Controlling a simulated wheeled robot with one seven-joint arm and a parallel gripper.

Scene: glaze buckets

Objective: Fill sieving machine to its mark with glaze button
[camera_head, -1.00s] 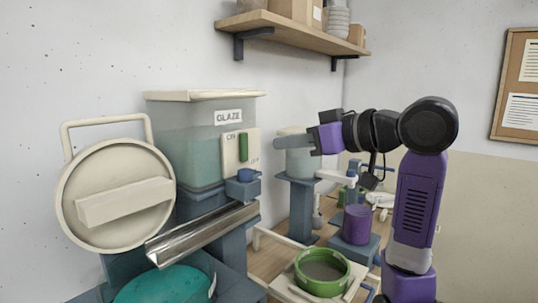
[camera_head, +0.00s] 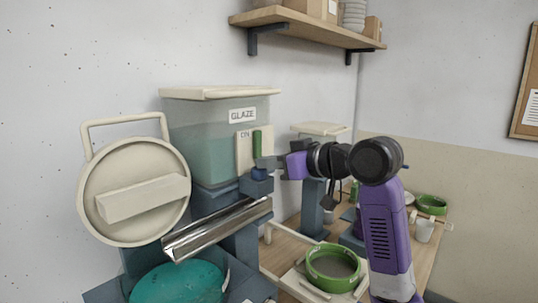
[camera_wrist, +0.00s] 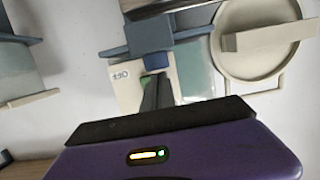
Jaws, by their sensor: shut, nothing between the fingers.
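The glaze tank (camera_head: 205,145) stands on a blue-grey support, labelled GLAZE and partly full of teal liquid. On its front is a cream switch plate (camera_head: 243,160) marked ON, with a green button (camera_head: 257,143). My gripper (camera_head: 266,162) is shut and empty, its tips at the button's lower end. In the wrist view the closed fingers (camera_wrist: 157,92) overlap the plate (camera_wrist: 128,92) and hide most of the button; I cannot tell whether they touch it. A metal chute (camera_head: 217,230) slopes down left from below the tank toward a basin of teal glaze (camera_head: 180,284). No stream shows in the chute. No fill mark is readable.
A large round cream lid with a handle (camera_head: 134,192) stands upright at left. A green-rimmed sieve (camera_head: 333,264) sits on a frame at front right. A second tank (camera_head: 320,130) stands behind my gripper. A wall shelf (camera_head: 305,28) hangs above. A green bowl (camera_head: 431,204) lies at far right.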

